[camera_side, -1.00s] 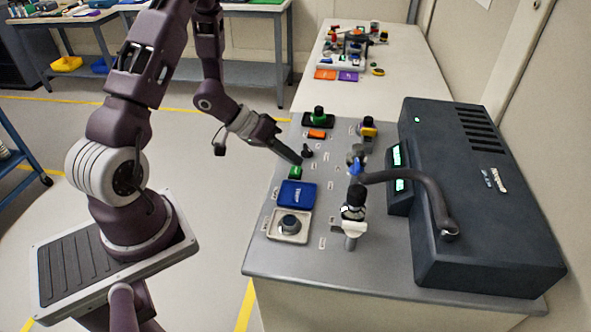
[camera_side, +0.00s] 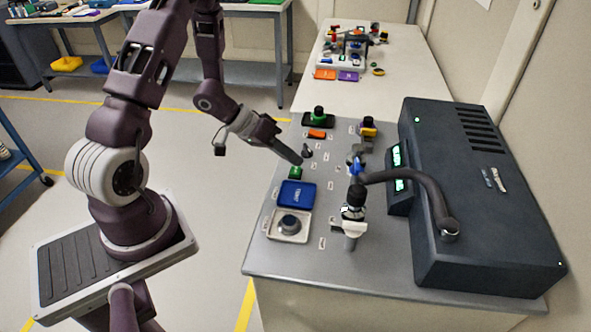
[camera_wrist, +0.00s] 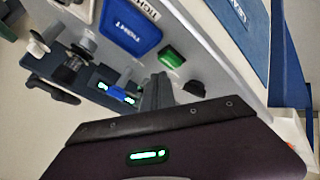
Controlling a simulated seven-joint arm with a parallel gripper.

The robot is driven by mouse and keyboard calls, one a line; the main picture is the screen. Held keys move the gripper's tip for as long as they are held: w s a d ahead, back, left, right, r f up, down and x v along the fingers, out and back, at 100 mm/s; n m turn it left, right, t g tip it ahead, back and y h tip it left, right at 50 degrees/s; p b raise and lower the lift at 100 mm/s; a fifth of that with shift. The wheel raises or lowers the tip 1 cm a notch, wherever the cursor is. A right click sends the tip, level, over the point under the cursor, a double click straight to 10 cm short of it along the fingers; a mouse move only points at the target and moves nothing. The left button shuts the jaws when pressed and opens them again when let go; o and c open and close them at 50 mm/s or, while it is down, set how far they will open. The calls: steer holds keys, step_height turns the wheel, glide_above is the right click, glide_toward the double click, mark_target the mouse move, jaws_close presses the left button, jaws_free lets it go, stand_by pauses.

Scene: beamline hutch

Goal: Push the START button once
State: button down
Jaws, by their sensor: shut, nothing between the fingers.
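A small green button (camera_side: 295,172) sits on the grey bench panel, just above a blue lettered pad. It is the likely START button, but its label is too small to read. The wrist view shows a green block (camera_wrist: 171,56) beside the blue pad, close to my fingertips. My gripper (camera_side: 299,161) is shut and empty, pointing down to the right. Its tips are just above and beside the green button in the side view; I cannot tell whether they touch. In the wrist view the shut fingers (camera_wrist: 157,88) partly hide what is behind them.
The blue pad (camera_side: 297,194) and a round dark knob on a pale plate (camera_side: 289,225) lie nearer the front. A black knob (camera_side: 307,151) stands close to my fingertips. A dark cabinet (camera_side: 480,200) with a curved hose fills the right. A green knob (camera_side: 319,114) stands farther back.

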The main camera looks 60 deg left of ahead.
mark_target(291, 171)
steer(key=shift+f, duration=0.1)
stand_by(0.4)
steer(key=shift+f, duration=0.3)
steer(key=shift+f, duration=0.45)
stand_by(0.5)
steer(key=shift+r, duration=0.85)
steer(key=shift+r, duration=2.55)
